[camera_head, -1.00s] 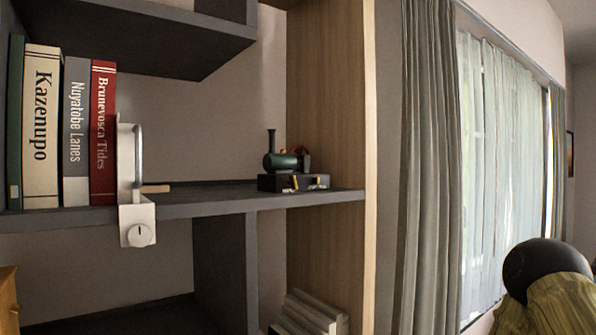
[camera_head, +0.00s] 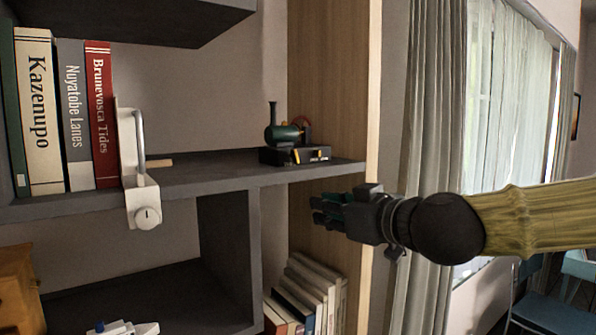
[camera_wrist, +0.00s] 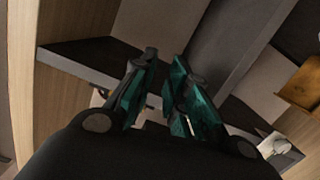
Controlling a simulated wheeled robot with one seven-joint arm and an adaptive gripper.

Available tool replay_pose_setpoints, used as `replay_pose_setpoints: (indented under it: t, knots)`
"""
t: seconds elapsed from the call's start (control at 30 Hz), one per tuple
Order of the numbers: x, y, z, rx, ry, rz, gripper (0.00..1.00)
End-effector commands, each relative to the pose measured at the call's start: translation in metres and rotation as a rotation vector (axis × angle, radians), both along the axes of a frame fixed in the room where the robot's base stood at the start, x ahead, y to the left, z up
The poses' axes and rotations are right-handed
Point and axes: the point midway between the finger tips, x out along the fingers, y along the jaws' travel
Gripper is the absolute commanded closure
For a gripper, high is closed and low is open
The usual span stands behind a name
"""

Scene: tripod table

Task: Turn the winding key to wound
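A small toy steam engine (camera_head: 288,135) with a green boiler, dark chimney and reddish wheel stands on a black base near the right end of the middle shelf. A white bracket (camera_head: 139,195) is clamped over the shelf's front edge at the left. It carries a round white knob (camera_head: 147,217) with a dark mark. I cannot tell which part is the winding key. My gripper (camera_head: 318,210) is in front of the shelf, below and right of the engine, pointing left and touching nothing visible. In the wrist view its fingers (camera_wrist: 167,62) are somewhat apart with nothing clearly between them.
The dark shelf (camera_head: 215,178) runs across the front. Books (camera_head: 100,115) stand upright at its left. More books (camera_head: 305,290) lean in the lower compartment. A pale wood side panel (camera_head: 335,80) closes the right, with curtains (camera_head: 430,110) beyond. A wooden box (camera_head: 18,285) is at lower left.

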Motion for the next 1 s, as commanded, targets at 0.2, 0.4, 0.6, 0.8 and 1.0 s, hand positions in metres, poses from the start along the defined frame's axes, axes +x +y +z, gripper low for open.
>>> replay_pose_setpoints:
  t: [0.2, 0.4, 0.6, 0.8, 1.0]
  knots:
    - [-0.029, -0.008, 0.084, 0.003, -0.147, 0.023, 0.84]
    - [-0.033, -0.008, 0.099, -0.002, -0.176, 0.029, 0.84]
    - [-0.022, -0.001, 0.098, -0.003, -0.173, 0.028, 0.84]
    - [-0.01, 0.008, 0.098, -0.001, -0.171, 0.028, 0.84]
    - [0.003, 0.018, 0.098, -0.001, -0.173, 0.028, 0.84]
